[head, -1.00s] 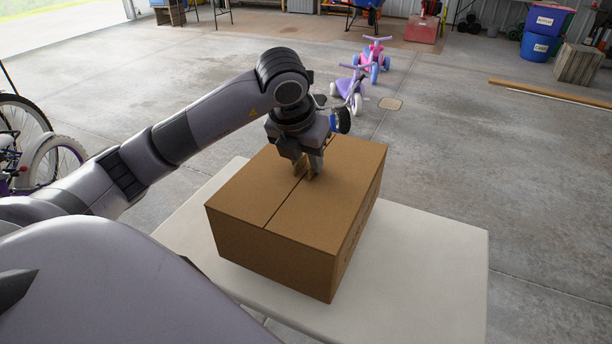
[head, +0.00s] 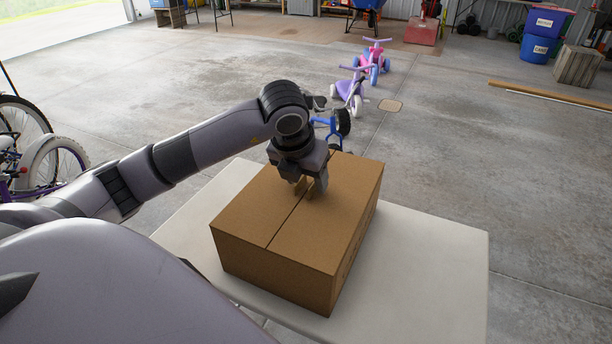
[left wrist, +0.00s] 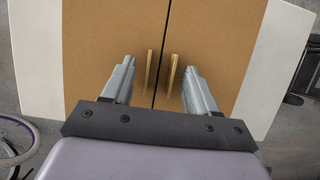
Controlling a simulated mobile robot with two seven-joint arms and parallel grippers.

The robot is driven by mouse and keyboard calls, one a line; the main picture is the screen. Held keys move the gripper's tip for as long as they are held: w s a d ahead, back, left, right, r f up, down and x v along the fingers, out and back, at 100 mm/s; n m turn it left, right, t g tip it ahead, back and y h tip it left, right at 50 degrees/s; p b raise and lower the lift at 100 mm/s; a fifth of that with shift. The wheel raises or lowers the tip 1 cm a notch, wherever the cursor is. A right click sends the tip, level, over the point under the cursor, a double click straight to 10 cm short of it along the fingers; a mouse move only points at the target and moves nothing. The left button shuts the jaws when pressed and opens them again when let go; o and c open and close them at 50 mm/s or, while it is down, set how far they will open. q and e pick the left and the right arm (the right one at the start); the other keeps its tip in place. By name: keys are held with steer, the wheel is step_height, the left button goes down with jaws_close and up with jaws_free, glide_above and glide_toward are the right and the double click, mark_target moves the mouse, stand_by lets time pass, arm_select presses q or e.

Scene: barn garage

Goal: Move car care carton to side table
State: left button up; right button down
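The car care carton (head: 294,235) is a closed brown cardboard box with a seam along its top. It is upright over the pale table (head: 436,262) and appears to sit on it; a small gap underneath cannot be ruled out. My left gripper (head: 308,188) points down at the middle of the carton's top. In the left wrist view, the gripper's tan finger pads (left wrist: 161,72) stand a little apart on either side of the seam, against the carton top (left wrist: 105,50). The carton has moved with this gripper. My right gripper is not in view.
Bare tabletop shows to the right of the carton. Beyond the table are a purple tricycle (head: 348,92), a pink tricycle (head: 374,60) and a blue-framed wheeled thing (head: 340,125). Bicycles (head: 45,165) stand at the left. A wooden beam (head: 550,95) lies at the right; open floor lies between.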

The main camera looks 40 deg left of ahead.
arm_select(q)
steer(key=v, duration=1.2)
steer(key=shift+s+f, duration=0.1)
